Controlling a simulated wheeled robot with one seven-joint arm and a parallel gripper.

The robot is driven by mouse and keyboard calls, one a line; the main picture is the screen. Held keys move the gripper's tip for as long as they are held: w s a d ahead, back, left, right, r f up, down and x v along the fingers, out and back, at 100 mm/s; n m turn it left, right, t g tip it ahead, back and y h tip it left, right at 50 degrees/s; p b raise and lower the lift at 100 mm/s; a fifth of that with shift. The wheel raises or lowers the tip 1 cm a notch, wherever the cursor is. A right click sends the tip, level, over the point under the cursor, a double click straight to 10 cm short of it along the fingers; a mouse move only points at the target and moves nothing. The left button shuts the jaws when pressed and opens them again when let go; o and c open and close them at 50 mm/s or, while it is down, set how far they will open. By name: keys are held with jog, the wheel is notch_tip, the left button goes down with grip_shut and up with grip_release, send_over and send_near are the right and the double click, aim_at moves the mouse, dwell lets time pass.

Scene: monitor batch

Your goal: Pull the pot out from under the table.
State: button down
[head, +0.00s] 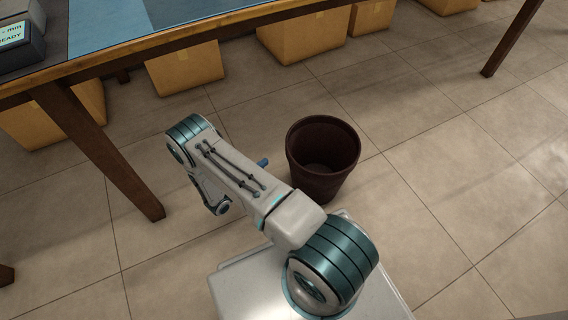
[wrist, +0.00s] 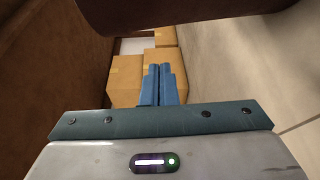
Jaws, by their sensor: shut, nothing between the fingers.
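The pot (head: 323,160) is a dark brown, open-topped, empty-looking container standing upright on the tiled floor. It stands on my side of the line between the two front table legs, clear of the tabletop in the head view. My gripper is mostly hidden behind my arm in the head view, where a blue finger part (head: 262,162) shows just left of the pot, with a small gap seen between them. In the wrist view my gripper (wrist: 160,70) has its blue fingers together and empty. A dark brown rounded surface across the top, likely the pot (wrist: 190,18), lies beyond the fingers.
The wooden table (head: 190,43) runs across the top left, with a near leg (head: 105,150) left of my arm and another leg (head: 512,38) at right. Several cardboard boxes (head: 187,68) sit beneath it. The floor right of the pot is clear.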

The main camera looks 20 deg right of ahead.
notch_tip(320, 180, down, 7)
jog(key=s+a+n+t+y, duration=0.1)
jog(key=s+n+t+y, duration=0.1)
jog(key=t, duration=0.2)
jog(key=w+d+b, duration=0.3)
jog(key=d+b, duration=0.2)
jog(key=d, duration=0.5)
jog(key=shift+w+d, duration=0.2)
jog(key=shift+d, duration=0.15)
jog(key=shift+f, duration=0.1)
